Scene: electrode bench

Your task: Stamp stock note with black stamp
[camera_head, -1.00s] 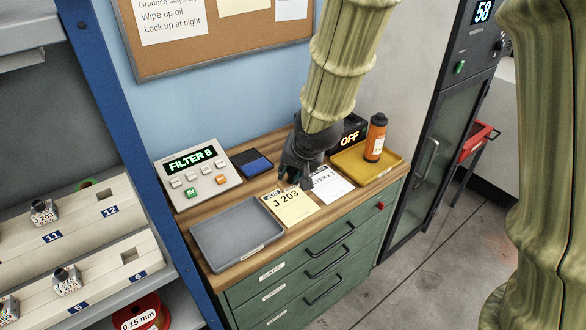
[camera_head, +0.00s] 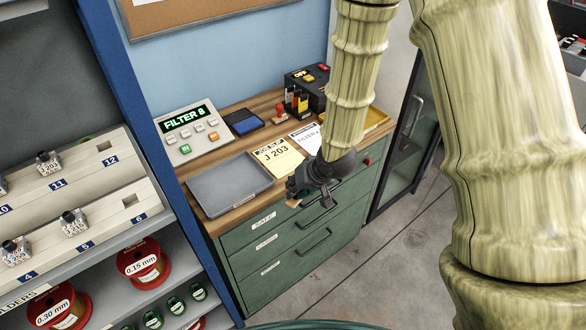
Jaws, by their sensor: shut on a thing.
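My gripper (camera_head: 297,192) hangs in front of the wooden top's front edge, before the upper drawers. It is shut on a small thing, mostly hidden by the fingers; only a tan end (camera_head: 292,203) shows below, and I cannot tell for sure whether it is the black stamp. A white note (camera_head: 305,137) headed "FILTER" lies on the top, its right part hidden by my arm. A yellow job slip (camera_head: 276,158) marked "J 203" lies left of it. A red-handled stamp (camera_head: 279,113) stands behind the papers.
A grey tray (camera_head: 230,184), a blue ink pad (camera_head: 244,123) and a display box (camera_head: 187,132) reading "FILTER 8" stand on the left. A black box (camera_head: 307,85) and a yellow tray (camera_head: 376,119) are at the back right. A blue-posted shelf stands left.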

